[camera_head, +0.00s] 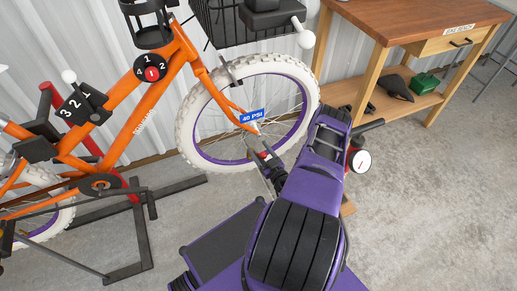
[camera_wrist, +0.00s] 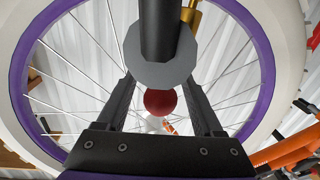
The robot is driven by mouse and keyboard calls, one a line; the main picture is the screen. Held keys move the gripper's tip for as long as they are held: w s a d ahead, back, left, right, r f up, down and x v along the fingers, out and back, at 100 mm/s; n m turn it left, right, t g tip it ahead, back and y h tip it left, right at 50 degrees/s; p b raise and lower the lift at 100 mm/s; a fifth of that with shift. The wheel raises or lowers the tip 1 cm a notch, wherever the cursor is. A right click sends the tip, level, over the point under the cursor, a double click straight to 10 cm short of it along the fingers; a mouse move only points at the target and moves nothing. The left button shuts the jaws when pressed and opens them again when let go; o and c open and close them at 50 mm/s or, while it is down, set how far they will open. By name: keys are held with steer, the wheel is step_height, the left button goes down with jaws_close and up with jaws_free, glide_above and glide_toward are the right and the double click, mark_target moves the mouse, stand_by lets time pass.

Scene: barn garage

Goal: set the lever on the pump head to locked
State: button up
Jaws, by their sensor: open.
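My gripper (camera_head: 268,168) is open at the front wheel of the orange bike, near its hub. In the wrist view its two fingers (camera_wrist: 160,90) stand apart, with a red ball (camera_wrist: 160,102) showing between them, which looks like the lever's knob. A black cylinder (camera_wrist: 160,28) with a grey disc (camera_wrist: 160,68) is just above the ball and seems to be part of the pump head. A brass-coloured piece (camera_wrist: 192,16) shows behind it. I cannot tell whether the fingers touch the ball, nor the lever's setting. In the head view my arm hides part of this spot.
The front wheel (camera_head: 184,131) has a white tyre, purple rim and blue "40 PSI" tag (camera_head: 252,116). A gauge (camera_head: 361,161) on a red pump stands right of my arm. A wooden bench (camera_head: 400,19) is at the back right. Bare floor (camera_head: 440,200) lies at right.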

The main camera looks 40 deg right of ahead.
jaws_close()
steer(key=shift+s+f+m+t+h, duration=0.1)
steer(key=shift+s+m+t+h, duration=0.1)
steer(key=shift+t, duration=0.45)
steer(key=shift+s+f+m+t+h, duration=0.1)
steer(key=shift+m+t, duration=0.1)
steer(key=shift+t, duration=0.45)
jaws_free()
steer(key=shift+s, duration=0.1)
